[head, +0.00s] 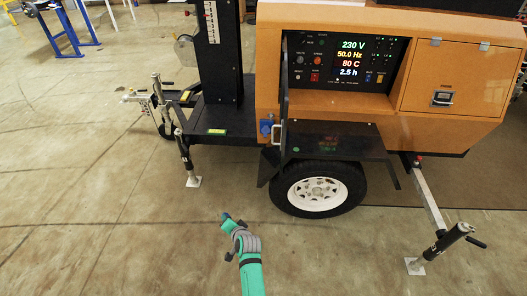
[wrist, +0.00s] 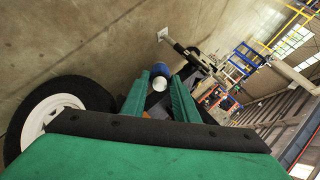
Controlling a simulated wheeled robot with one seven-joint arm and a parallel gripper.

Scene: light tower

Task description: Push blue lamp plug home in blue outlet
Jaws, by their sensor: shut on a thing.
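My gripper (head: 230,219) is at the end of my green arm in the head view, over the open floor in front of the trailer. In the wrist view its two green fingers (wrist: 160,100) are closed on a blue plug (wrist: 159,70) with a pale round end. The plug is too small to make out in the head view. The blue outlet (head: 266,128) is on the left lower edge of the orange light tower body (head: 440,125), above and right of my gripper in the picture and apart from it. I cannot make out the outlet in the wrist view.
The trailer wheel (head: 318,191) is below the control panel (head: 343,62); it also shows in the wrist view (wrist: 55,118). A left jack leg (head: 187,160) and a right jack leg (head: 443,243) stand on the floor. The floor around my gripper is clear.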

